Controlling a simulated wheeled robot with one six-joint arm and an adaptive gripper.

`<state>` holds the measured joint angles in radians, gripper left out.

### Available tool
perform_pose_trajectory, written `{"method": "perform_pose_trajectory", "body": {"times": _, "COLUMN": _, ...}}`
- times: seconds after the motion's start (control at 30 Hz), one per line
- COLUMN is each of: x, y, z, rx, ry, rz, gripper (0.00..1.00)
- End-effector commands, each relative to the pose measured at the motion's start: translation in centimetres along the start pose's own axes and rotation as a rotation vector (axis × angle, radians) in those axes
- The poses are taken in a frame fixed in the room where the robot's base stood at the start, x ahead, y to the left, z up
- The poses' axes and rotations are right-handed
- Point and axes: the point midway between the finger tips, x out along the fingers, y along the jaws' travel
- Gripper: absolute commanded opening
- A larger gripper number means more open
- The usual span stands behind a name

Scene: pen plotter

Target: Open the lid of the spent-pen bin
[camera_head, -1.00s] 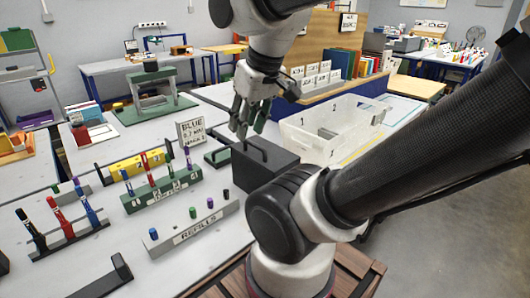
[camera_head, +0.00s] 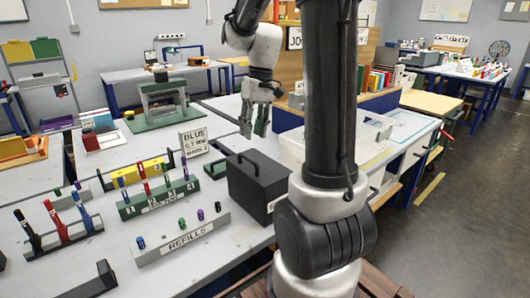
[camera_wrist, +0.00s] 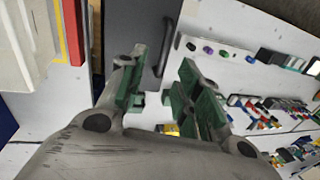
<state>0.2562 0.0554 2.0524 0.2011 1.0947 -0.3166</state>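A dark grey box with a bar handle, which seems to be the spent-pen bin (camera_head: 258,190), stands near the table's right edge. Its lid is shut flat, with the black handle (camera_head: 247,157) on top. My gripper (camera_head: 254,128) hangs above and just behind the bin, pointing down, empty. In the wrist view the green-padded fingers of my gripper (camera_wrist: 164,98) are apart. The bin's grey top (camera_wrist: 125,28) and black handle (camera_wrist: 168,45) show beyond and between the fingertips. I cannot see contact with the handle. My arm covers the area right of the bin.
A refills rack (camera_head: 182,240) and a green pen rack (camera_head: 158,198) stand left of the bin. A "BLUE" sign card (camera_head: 194,143) is behind it. A white open tray (camera_head: 291,145) lies right of the gripper, partly hidden by my arm.

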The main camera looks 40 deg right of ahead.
Motion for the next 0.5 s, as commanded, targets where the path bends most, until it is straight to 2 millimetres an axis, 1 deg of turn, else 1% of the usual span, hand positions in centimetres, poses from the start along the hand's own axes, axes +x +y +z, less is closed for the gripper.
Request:
{"method": "perform_pose_trajectory", "body": {"times": 0.03, "x": -0.5, "y": -0.4, "z": -0.1, "rx": -0.032, "ry": 0.007, "rz": -0.009, "gripper": 0.34}}
{"method": "perform_pose_trajectory", "body": {"times": 0.17, "x": 0.6, "y": -0.5, "z": 0.2, "rx": -0.07, "ry": -0.004, "rz": -0.012, "gripper": 0.34}}
{"method": "perform_pose_trajectory", "body": {"times": 0.27, "x": 2.1, "y": -0.5, "z": 0.3, "rx": -0.071, "ry": -0.005, "rz": -0.012, "gripper": 0.34}}
{"method": "perform_pose_trajectory", "body": {"times": 0.4, "x": 4.6, "y": -0.5, "z": 0.3, "rx": -0.069, "ry": -0.006, "rz": -0.012, "gripper": 0.34}}
{"method": "perform_pose_trajectory", "body": {"times": 0.5, "x": 6.0, "y": -0.5, "z": 0.3, "rx": -0.068, "ry": -0.004, "rz": -0.012, "gripper": 0.34}}
